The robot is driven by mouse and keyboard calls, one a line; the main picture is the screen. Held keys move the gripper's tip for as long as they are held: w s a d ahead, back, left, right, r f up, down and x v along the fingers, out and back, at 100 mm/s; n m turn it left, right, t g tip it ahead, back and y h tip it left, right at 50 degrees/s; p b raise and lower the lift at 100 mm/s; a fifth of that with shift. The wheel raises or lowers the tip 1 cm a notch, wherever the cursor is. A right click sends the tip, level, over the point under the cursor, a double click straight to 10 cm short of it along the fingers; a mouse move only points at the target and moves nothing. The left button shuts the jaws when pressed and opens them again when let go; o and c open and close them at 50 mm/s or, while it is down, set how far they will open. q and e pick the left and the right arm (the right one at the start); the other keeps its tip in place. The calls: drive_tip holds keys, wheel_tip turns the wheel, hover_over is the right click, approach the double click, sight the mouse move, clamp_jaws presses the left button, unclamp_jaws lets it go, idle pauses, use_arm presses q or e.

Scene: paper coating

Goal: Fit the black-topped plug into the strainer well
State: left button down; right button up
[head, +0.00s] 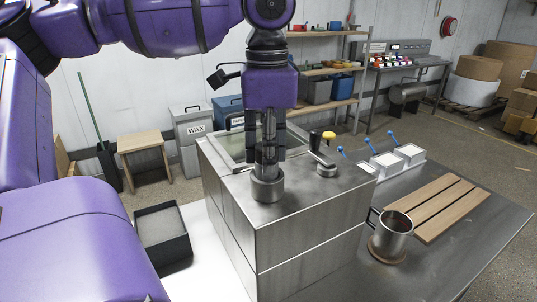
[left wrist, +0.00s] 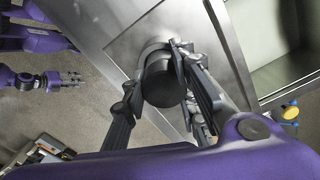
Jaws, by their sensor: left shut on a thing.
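My left gripper (head: 267,158) points down over the steel tank and is shut on the black-topped plug (head: 266,155). In the left wrist view, the plug's round black top (left wrist: 166,82) sits between the fingers of the left gripper (left wrist: 160,95). The strainer well (head: 267,188), a short grey metal cylinder, stands on the tank top directly below the plug. Its grey rim (left wrist: 150,48) shows partly behind the plug in the wrist view. I cannot tell how deep the plug sits. My right gripper (left wrist: 72,79) shows small in the wrist view with its fingers apart.
A steel mug (head: 394,236), wooden slats (head: 437,208) and white tubs with blue handles (head: 388,163) are on the right table. A black tray (head: 162,236) is at left.

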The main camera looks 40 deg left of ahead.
use_arm(q)
drive_tip(key=shift+s+d, duration=0.1)
drive_tip(key=c, duration=1.7)
unclamp_jaws()
drive_tip(key=o, duration=0.3)
drive_tip(key=shift+r, duration=0.1)
wheel_tip(320, 180, up, 12)
